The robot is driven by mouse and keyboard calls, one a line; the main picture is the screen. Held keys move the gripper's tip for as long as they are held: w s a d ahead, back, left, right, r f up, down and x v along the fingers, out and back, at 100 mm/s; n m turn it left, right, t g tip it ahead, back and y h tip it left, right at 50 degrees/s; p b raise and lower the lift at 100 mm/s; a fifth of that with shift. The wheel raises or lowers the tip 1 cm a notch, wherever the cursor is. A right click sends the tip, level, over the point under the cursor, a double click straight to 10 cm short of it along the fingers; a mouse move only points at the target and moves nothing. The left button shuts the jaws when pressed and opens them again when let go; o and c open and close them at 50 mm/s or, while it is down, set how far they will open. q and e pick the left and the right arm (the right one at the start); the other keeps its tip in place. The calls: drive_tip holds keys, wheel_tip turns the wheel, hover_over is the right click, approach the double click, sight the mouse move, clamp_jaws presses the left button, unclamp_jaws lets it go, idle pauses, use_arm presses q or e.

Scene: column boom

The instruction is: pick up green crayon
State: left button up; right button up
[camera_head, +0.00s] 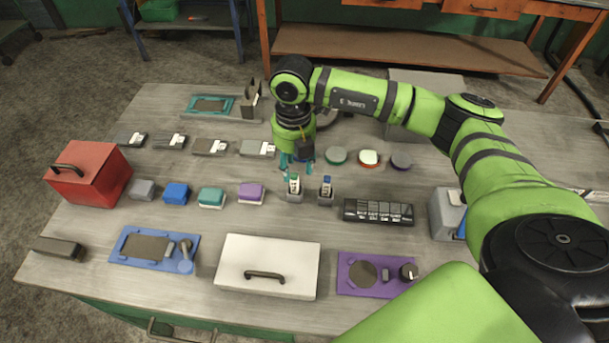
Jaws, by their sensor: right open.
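My right gripper (297,163) is open and points down above the middle of the table, coming from the right. Just below it stands a small grey holder (295,196) with a slim upright piece that has a greenish top (293,181). This may be the green crayon, but it is too small to be sure. The gripper's fingers are close above it, and I cannot tell whether they touch or surround it. A similar holder (326,199) just to the right carries a blue-topped piece (326,182). My left gripper is not in view.
Round pucks (369,158) stand right of the gripper, and a black box (378,212) lies to the front right. Coloured blocks (211,197) stand to the left. A white lidded box (268,266) is in front and a red box (90,174) at far left.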

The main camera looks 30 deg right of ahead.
sight(295, 174)
drive_tip(key=shift+a+f, duration=0.15)
drive_tip(key=shift+f, duration=0.15)
drive_tip(key=shift+a+f+p, duration=0.15)
drive_tip(key=shift+f+p, duration=0.65)
drive_tip(key=shift+f, duration=0.05)
drive_tip(key=f+p, duration=0.1)
drive_tip(key=f, duration=0.2)
drive_tip(key=shift+w+f+p, duration=0.2)
drive_tip(key=shift+f+p, duration=0.15)
drive_tip(key=shift+p, duration=0.05)
drive_tip(key=shift+d+f, duration=0.2)
drive_tip(key=shift+f, duration=0.3)
clamp_jaws()
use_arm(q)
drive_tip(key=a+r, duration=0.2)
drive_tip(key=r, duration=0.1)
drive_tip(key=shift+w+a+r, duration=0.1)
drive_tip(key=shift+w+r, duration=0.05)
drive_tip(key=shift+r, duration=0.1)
